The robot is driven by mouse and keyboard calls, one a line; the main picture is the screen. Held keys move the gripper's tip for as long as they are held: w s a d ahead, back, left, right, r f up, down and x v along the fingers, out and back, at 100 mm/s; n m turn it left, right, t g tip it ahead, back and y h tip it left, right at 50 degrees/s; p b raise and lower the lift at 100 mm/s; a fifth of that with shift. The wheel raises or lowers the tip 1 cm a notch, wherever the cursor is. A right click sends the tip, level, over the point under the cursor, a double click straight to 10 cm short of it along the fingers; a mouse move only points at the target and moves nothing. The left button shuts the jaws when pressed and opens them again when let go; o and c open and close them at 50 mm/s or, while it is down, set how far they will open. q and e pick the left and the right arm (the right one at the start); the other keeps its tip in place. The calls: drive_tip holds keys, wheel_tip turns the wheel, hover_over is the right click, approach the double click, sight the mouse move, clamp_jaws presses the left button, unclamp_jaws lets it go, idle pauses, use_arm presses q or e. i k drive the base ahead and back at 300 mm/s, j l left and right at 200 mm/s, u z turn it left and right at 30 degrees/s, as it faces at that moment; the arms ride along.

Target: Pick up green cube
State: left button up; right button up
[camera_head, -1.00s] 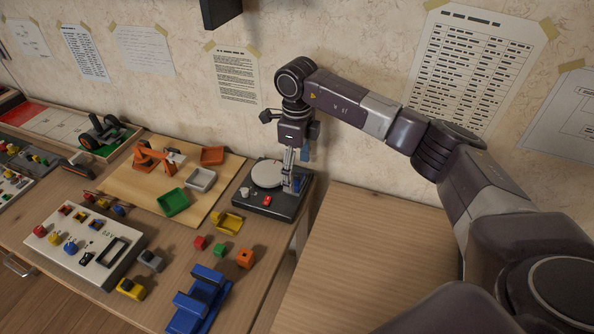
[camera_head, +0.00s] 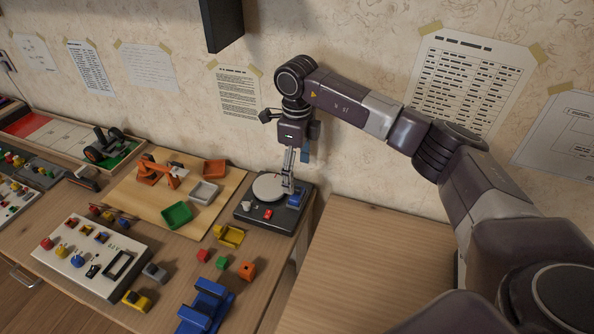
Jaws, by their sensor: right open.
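A small green cube (camera_head: 222,263) lies on the wooden table between a red cube (camera_head: 203,255) and an orange block (camera_head: 247,270). My right gripper (camera_head: 290,152) hangs in front of the wall, over the dark device with a round grey plate (camera_head: 270,187). It is open and apart from the green cube, which is nearer and to its left in the picture. Its fingertips are small and hard to separate from the device behind. My left gripper is not in view.
A white control box (camera_head: 91,255) is at the left. The separate wooden surface (camera_head: 370,265) at right is bare. Paper sheets hang on the wall.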

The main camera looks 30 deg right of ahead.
sight(222, 262)
drive_tip(key=k+j, duration=0.5)
drive_tip(key=k, duration=0.15)
drive_tip(key=k+j, duration=0.5)
drive_tip(key=k, duration=0.2)
